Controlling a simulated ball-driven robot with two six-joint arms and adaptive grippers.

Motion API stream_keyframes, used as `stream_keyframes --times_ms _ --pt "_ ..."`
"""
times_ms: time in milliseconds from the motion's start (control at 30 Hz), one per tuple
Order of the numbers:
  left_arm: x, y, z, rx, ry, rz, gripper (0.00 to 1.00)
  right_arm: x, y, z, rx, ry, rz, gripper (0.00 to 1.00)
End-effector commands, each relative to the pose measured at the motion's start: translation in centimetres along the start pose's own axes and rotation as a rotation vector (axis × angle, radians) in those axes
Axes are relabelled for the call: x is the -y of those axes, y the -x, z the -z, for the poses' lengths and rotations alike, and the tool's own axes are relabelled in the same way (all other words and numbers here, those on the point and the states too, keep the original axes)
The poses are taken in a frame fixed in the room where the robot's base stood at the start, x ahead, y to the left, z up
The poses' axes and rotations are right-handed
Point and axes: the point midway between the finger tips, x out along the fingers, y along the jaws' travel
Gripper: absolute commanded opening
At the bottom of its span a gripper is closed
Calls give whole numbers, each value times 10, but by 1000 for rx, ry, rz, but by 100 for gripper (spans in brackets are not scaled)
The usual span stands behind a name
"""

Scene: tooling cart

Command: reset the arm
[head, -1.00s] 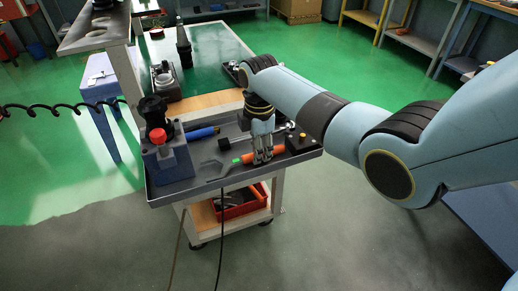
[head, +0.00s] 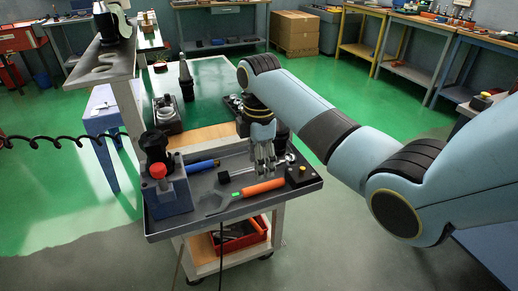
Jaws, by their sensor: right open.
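My right arm (head: 330,128) reaches in from the right over the tooling cart. My right gripper (head: 265,168) points down above the cart's grey tray (head: 178,224), its fingers apart and empty. An orange-handled tool (head: 262,187) with a green band lies on the tray just in front of and below the fingertips, apart from them in the picture. My left arm and gripper are not in view.
A blue block with a red knob (head: 158,170) stands at the tray's left. A red bin (head: 240,235) is below. Green floor right of the cart is open.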

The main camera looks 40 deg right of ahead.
Motion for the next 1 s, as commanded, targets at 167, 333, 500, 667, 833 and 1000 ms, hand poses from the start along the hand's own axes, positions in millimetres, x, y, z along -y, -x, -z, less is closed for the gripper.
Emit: stream_keyframes --times_ms 167,333,500,667,833,1000 --pt "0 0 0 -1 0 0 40 -1 31 0 1 0 -3 50" --pt "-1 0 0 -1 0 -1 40 0 44 0 1 -1 -1 50" --pt "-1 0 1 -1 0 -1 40 1 44 0 2 -6 -1 50" --pt "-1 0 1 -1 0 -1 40 31 26 -4 9 -132 -33 50" --pt "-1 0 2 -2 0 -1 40 109 6 -12 -6 -478 -127 50" --pt "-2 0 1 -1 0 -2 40 167 12 -18 -55 -757 -200 50"
